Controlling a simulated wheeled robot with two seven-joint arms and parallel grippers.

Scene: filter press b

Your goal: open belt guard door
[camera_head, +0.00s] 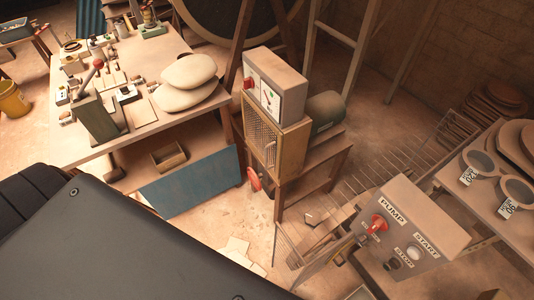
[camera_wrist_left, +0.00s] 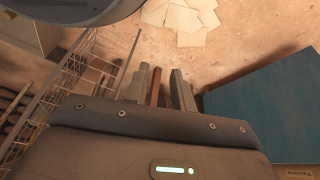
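The belt guard is a box with a mesh-fronted door (camera_head: 261,141), standing on a wooden stand near the middle of the head view. The door looks closed against its yellowish frame; its latch or handle is too small to make out. My left gripper (camera_wrist_left: 165,88) shows only in the left wrist view. Its two grey fingers are apart, with a brown strip visible between them and nothing clearly held. The guard door cannot be made out in that view. My right gripper is in neither view.
A control box (camera_head: 267,86) sits atop the guard, and a dark motor (camera_head: 325,113) is behind it. A red wheel (camera_head: 254,180) is below. A blue panel (camera_head: 193,184) leans under the cluttered workbench (camera_head: 70,150). A pump panel (camera_head: 412,227) stands front right. Loose sheets (camera_wrist_left: 183,20) lie on the floor.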

